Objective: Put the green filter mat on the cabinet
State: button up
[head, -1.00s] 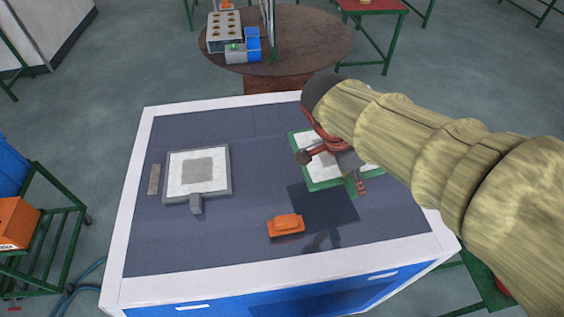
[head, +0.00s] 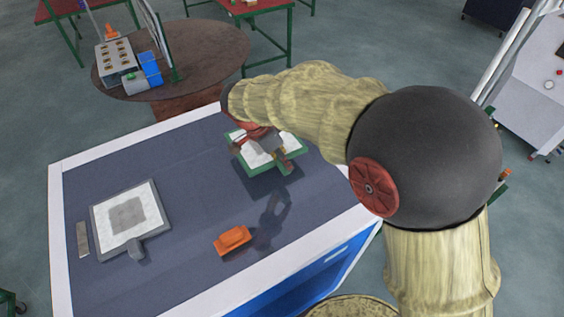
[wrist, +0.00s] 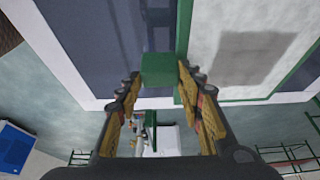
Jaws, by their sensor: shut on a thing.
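The green filter mat (head: 246,152) has a green frame and a white face, and is partly covered by my arm and gripper in the head view. My gripper (head: 279,155) is shut on its green tab (wrist: 160,70), seen between the fingers in the wrist view. There the mat's face (wrist: 252,60), with a grey square, lies to the right. The mat is over the far right part of the dark top of a blue-and-white cabinet (head: 165,160). A shadow lies below it, so it seems raised; the exact gap cannot be told.
A grey-framed mat (head: 128,220) lies on the left of the cabinet top, beside a thin grey strip (head: 83,240). An orange block (head: 232,239) lies near the front. The middle of the top is bare. A round brown table (head: 205,60) stands behind.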

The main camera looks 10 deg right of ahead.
jog(key=shift+w+d+f, duration=0.15)
jog(key=shift+w+f, duration=0.9)
jog(key=shift+f, duration=0.1)
jog(key=shift+w+f, duration=0.2)
jog(key=shift+f, duration=1.6)
jog(key=o, duration=1.4)
jog(key=shift+f, duration=0.1)
jog(key=shift+p, duration=0.3)
